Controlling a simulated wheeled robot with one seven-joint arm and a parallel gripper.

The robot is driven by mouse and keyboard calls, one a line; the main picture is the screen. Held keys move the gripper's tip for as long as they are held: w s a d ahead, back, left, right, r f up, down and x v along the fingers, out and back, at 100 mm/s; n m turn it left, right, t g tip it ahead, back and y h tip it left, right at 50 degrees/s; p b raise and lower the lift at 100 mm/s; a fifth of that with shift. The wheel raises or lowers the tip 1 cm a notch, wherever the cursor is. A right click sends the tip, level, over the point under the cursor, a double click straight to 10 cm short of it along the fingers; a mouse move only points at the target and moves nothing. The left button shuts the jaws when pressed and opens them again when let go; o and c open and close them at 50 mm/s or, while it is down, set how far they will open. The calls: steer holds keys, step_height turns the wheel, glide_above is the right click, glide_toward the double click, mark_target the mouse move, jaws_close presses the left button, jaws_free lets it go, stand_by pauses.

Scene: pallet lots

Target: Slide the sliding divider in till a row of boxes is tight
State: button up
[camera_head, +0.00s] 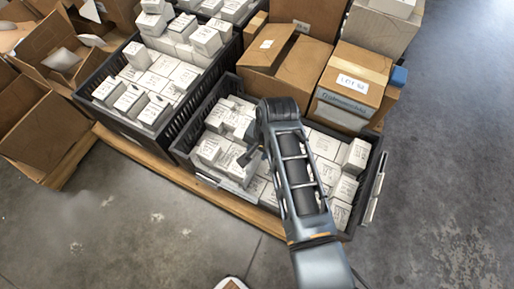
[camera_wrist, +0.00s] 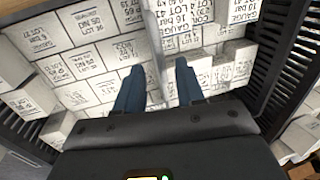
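A thin pale divider (camera_wrist: 154,45) stands among white labelled boxes in the wrist view, seen nearly edge-on. Boxes on its left (camera_wrist: 85,62) and boxes on its right (camera_wrist: 212,65) fill both sides, with small gaps between some. My gripper (camera_wrist: 158,84) has its two blue fingers apart, one on each side of the divider's line. Neither finger clearly touches it. In the head view my gripper (camera_head: 248,158) is low over the front black crate (camera_head: 187,163). My arm hides the crate's middle and most of the divider there.
A second black crate (camera_head: 120,123) of white boxes stands to the left. Brown cartons (camera_head: 285,62) stand behind, one with a label (camera_head: 352,84). Open cartons (camera_head: 40,125) lie at far left. A wooden pallet edge (camera_head: 225,200) runs in front. The right floor is clear.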

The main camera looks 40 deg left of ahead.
steer(key=shift+w+d+r+p, duration=0.15)
steer(key=shift+r+p, duration=0.15)
steer(key=shift+r, duration=0.55)
steer(key=shift+s+d+r+p, duration=0.15)
steer(key=shift+r+p, duration=0.15)
steer(key=shift+r, duration=0.6)
steer(key=shift+w+d+r+p, duration=0.15)
steer(key=shift+r+p, duration=0.15)
steer(key=shift+r, duration=0.55)
